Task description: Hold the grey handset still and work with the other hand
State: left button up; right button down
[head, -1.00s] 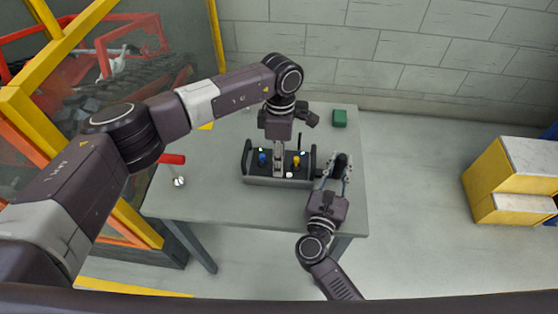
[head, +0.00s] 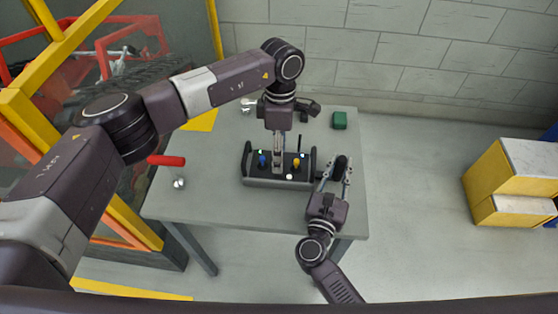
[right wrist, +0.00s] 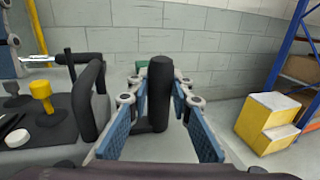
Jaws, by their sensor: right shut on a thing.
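The grey handset (head: 262,183) lies on the table, with a blue stick (head: 262,161), a yellow stick (head: 296,163) and black end handles. The yellow stick (right wrist: 41,96) and one handle (right wrist: 88,98) also show in the right wrist view. My right gripper (head: 335,168) is shut on a black upright grip (right wrist: 160,92) just right of the handset. I cannot tell whether this grip joins the handset. My left gripper (head: 278,167) points down over the handset, between the sticks. Its fingers look close together, but their tips and any contact are unclear.
The grey table (head: 215,200) bears a red-handled tool (head: 166,160) at left, a small silver part (head: 247,103) at the back and a green block (head: 339,120) at back right. Yellow step boxes (head: 500,185) stand on the floor at right.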

pick_arm(q)
notch_tip(320, 180, up, 8)
jog(key=w, duration=0.1)
jog(key=shift+r, duration=0.25)
jog(key=shift+w+d, duration=0.1)
pick_arm(e)
jog(key=c, duration=1.7)
grip_release()
jog(key=shift+o, duration=0.2)
jog(key=shift+s+a, duration=0.1)
jog(key=shift+s, duration=0.05)
